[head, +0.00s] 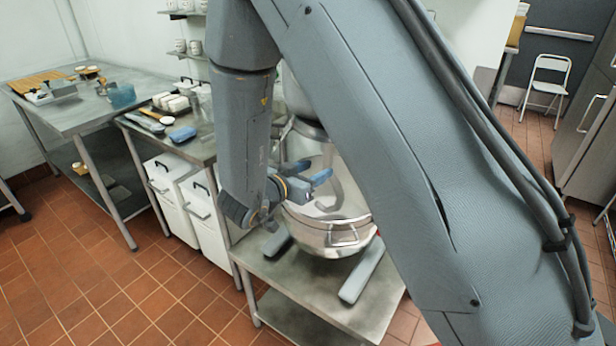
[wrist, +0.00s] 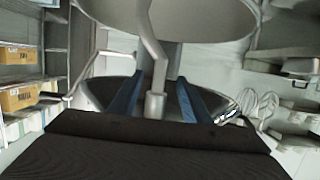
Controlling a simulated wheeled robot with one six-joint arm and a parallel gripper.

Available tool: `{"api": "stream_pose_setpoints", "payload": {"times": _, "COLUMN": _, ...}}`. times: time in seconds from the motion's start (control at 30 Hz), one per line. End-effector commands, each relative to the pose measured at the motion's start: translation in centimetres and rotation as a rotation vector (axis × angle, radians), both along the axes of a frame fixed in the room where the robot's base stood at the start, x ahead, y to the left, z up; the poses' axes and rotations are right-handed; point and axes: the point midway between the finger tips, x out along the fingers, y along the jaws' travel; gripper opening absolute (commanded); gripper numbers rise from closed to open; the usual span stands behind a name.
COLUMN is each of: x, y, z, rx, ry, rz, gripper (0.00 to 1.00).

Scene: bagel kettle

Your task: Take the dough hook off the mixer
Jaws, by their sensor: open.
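The grey dough hook (head: 328,190) hangs from the mixer (head: 302,112) and reaches down into the steel bowl (head: 310,222). My gripper (head: 308,173) is at the left of the hook, above the bowl's rim, with its blue fingers pointing toward the hook. In the wrist view my gripper (wrist: 160,102) has its fingers apart, one on each side of the hook's shank (wrist: 155,105). I see gaps beside the shank and no clear contact. My arm hides much of the mixer in the head view.
The mixer stands on a low steel table (head: 285,292). A counter (head: 190,128) with tools and white bins (head: 175,190) beneath it is to the left. A folding chair (head: 548,82) is at the back right. The tiled floor at front left is clear.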

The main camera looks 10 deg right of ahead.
Motion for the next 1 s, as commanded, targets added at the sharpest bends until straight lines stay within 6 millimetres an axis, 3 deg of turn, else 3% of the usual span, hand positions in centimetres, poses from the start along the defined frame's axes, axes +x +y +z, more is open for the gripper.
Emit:
{"api": "stream_pose_setpoints", "payload": {"times": 0.6, "x": 4.3, "y": -4.3, "z": -1.7, "rx": 0.002, "ry": 0.001, "rz": -0.001, "gripper": 0.44}}
{"api": "stream_pose_setpoints", "payload": {"times": 1.0, "x": 5.0, "y": -4.9, "z": -1.9, "rx": 0.001, "ry": 0.001, "rz": 0.001, "gripper": 0.44}}
